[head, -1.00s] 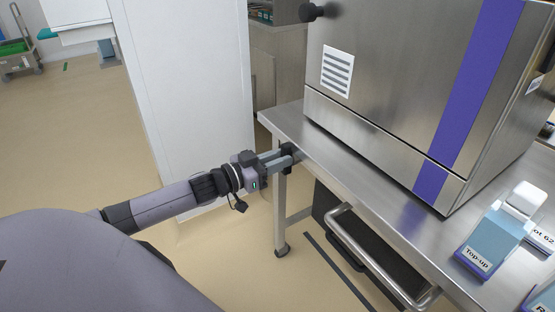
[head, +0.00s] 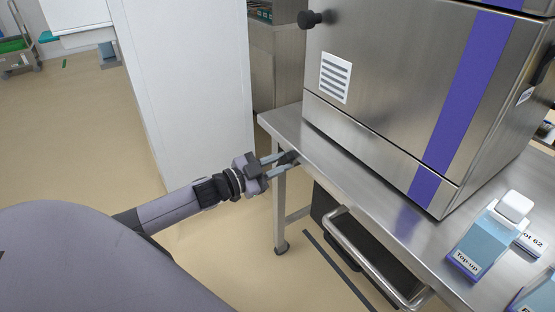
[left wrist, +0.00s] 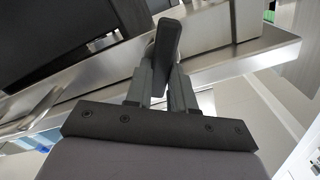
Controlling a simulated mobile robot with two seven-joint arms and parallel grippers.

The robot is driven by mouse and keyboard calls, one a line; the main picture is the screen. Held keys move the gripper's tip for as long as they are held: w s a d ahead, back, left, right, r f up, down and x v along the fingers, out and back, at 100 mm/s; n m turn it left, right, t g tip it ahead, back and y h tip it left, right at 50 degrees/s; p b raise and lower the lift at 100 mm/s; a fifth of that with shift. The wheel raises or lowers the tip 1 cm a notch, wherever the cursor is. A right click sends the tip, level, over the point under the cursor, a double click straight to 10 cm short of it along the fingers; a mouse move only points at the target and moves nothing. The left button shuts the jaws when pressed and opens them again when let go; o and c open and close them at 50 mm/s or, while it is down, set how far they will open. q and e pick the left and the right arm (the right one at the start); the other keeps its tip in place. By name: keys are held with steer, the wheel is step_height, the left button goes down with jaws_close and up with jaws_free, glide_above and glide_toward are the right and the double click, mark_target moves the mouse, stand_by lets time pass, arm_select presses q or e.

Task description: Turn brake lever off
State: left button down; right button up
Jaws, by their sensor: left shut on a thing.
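The brake lever, a short black handle (left wrist: 167,42), stands between the finger ends of my left gripper (left wrist: 161,72) in the left wrist view. In the head view my left gripper (head: 281,158) is at the left front edge of the steel table (head: 285,122), just below its top. It is shut on the black lever, which shows there only as a small dark piece (head: 292,157) at the fingertips. The lever's pivot and mount are hidden. My right gripper is in neither view.
A large steel machine (head: 385,85) with a purple stripe stands on the table. A "Top-up" carton (head: 480,240) stands at the table's right. A metal handle bar (head: 365,255) sits below the edge. A white cabinet (head: 190,90) stands behind my left arm.

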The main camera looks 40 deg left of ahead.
arm_select(q)
steer(key=shift+d+m, duration=0.1)
steer(key=shift+m, duration=0.9)
steer(key=shift+s+f+m, duration=0.1)
steer(key=shift+f+m, duration=0.05)
steer(key=shift+m, duration=0.75)
steer(key=m, duration=0.7)
steer(key=shift+d+f+m+b, duration=0.15)
steer(key=shift+f+m+b, duration=0.15)
steer(key=shift+m, duration=0.1)
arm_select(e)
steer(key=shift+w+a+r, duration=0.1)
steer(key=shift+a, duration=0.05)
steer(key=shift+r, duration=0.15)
arm_select(q)
steer(key=c, duration=1.1)
jaws_free()
steer(key=shift+o, duration=0.7)
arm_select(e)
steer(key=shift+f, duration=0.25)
